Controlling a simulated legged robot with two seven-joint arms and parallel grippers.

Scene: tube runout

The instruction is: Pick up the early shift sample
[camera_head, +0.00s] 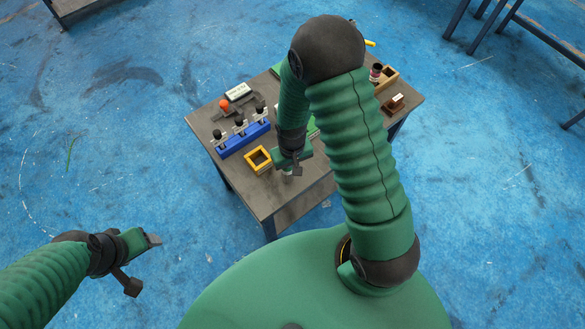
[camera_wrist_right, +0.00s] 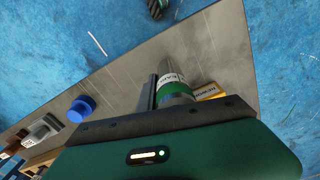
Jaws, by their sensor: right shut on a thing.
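My right gripper (camera_head: 293,170) is low over the front part of the table, beside the yellow square holder. In the right wrist view it is shut on a tube (camera_wrist_right: 173,88) with a white label and a green band. The label's dark letters are turned and only partly visible, so I cannot read them surely. The tube's lower part is hidden behind the gripper body. Several dark-capped tubes (camera_head: 239,125) stand in a blue rack (camera_head: 244,140) at the table's left. My left gripper (camera_head: 142,262) is open and empty, away from the table over the floor.
The yellow square holder (camera_head: 258,159) stands in front of the rack. An orange ball (camera_head: 224,104) and a white-faced box (camera_head: 238,91) are behind it. A wooden tray (camera_head: 391,75) and a small brown block (camera_head: 393,103) are at the right. My right arm hides the table's middle.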

